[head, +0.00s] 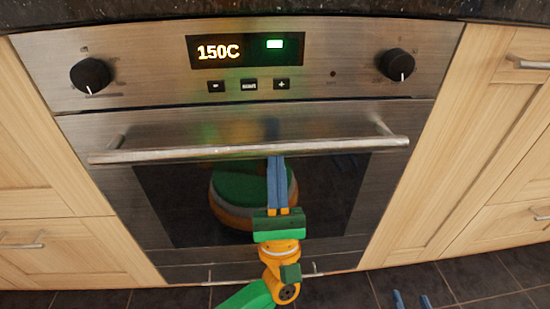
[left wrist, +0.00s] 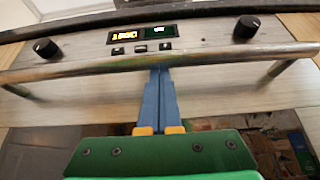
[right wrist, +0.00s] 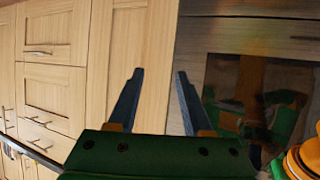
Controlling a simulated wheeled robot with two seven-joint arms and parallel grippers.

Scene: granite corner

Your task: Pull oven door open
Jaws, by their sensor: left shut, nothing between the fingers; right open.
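The oven door (head: 160,130) is shut, flush with the steel front below the control panel. Its bar handle (head: 190,152) crosses the top of the door and also spans the left wrist view (left wrist: 90,67). My left gripper (head: 276,157) is shut and empty, pointing up at the bar right of its middle. Its fingers (left wrist: 160,72) meet the bar's lower edge in the left wrist view; the bar hides whether the tips go behind it. My right gripper (head: 412,299) is open and empty, low at the right; its fingers (right wrist: 160,75) stand apart in the right wrist view.
The control panel (head: 140,60) has two black knobs (head: 91,75) and a display (head: 235,50) reading 150C. Pale wooden cabinets (head: 490,130) flank the oven. A dark countertop (head: 300,8) runs above. Dark floor tiles (head: 470,278) lie clear below. The glass reflects my arms.

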